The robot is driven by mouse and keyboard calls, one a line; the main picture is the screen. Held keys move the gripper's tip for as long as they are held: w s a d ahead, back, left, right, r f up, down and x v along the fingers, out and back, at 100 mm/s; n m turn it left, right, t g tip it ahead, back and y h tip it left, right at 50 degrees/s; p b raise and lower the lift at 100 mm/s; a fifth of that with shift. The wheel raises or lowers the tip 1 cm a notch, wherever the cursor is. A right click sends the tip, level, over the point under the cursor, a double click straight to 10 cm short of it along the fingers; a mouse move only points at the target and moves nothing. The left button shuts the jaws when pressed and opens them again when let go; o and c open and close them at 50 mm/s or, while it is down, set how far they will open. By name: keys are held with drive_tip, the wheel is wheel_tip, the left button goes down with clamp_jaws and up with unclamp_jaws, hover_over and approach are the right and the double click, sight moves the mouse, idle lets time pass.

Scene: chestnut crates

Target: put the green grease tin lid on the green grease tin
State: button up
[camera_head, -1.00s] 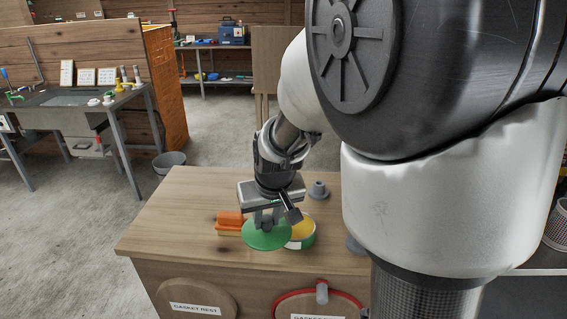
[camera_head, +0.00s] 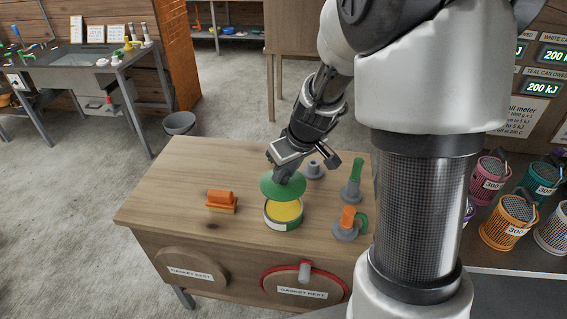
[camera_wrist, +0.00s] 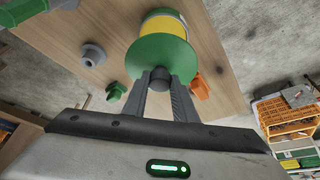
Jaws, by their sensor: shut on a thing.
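The green grease tin lid (camera_head: 283,189) is a flat green disc with a dark knob, held by my gripper (camera_head: 287,174). In the wrist view my gripper (camera_wrist: 160,80) is shut on the knob of the lid (camera_wrist: 162,55). The green grease tin (camera_head: 283,222) stands upright and open on the wooden table, with yellow grease inside. The lid is tilted and above the tin's back edge in the head view; I cannot tell whether they touch. The tin (camera_wrist: 165,22) shows beyond the lid in the wrist view, partly hidden by it.
An orange block (camera_head: 222,201) lies left of the tin on the table (camera_head: 165,200). A grey fitting (camera_head: 314,169), a green-handled piece (camera_head: 354,180) and an orange-and-green valve piece (camera_head: 347,225) stand to the right. Several coloured baskets (camera_head: 509,222) stand on the right bench. The table's left side is clear.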

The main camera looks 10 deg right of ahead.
sight(287, 181)
drive_tip(key=shift+f+b, duration=1.6)
drive_tip(key=shift+f, duration=0.75)
wheel_tip(287, 181, down, 3)
drive_tip(key=b, duration=0.3)
drive_tip(key=shift+r, duration=0.15)
drive_tip(key=shift+f+b, duration=0.7)
drive_tip(key=shift+b, duration=0.6)
drive_tip(key=o, duration=1.1)
drive_tip(key=shift+o, duration=0.2)
